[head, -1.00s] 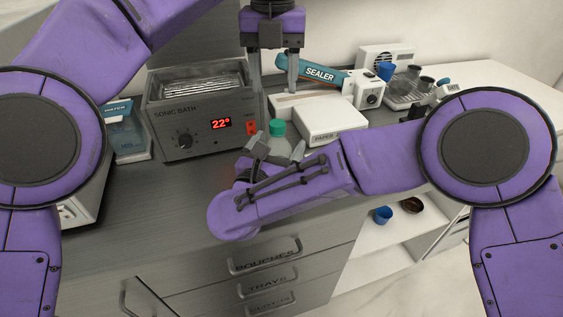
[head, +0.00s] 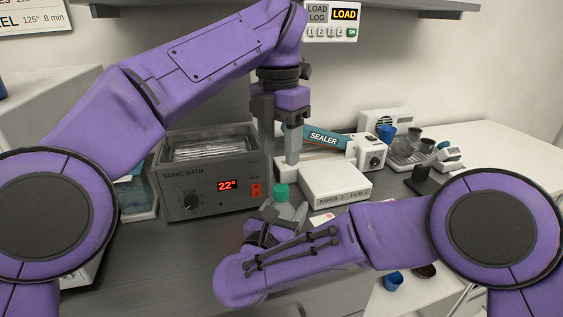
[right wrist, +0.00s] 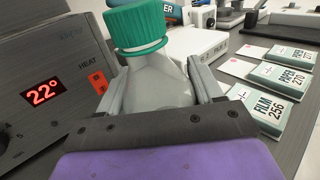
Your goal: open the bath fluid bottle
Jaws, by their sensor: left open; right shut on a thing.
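The bath fluid bottle is a pale, translucent bottle with a ribbed green cap (head: 281,191). The cap is on it and the bottle stands upright in front of the sonic bath (head: 212,172). My right gripper (head: 283,214) is shut on the bottle's body. In the right wrist view the bottle (right wrist: 158,82) sits between the two fingers, its green cap (right wrist: 137,26) clear above them. My left gripper (head: 279,158) points down above the cap, its fingers apart and nothing between them. The bottle's lower part is hidden by my right gripper.
A white paper and film box (head: 335,184) and the teal and white sealer (head: 370,152) stand right of the bottle. A cup rack (head: 405,150) is further right. Several labelled packs (right wrist: 268,103) lie on the counter. The sonic bath is close on the left.

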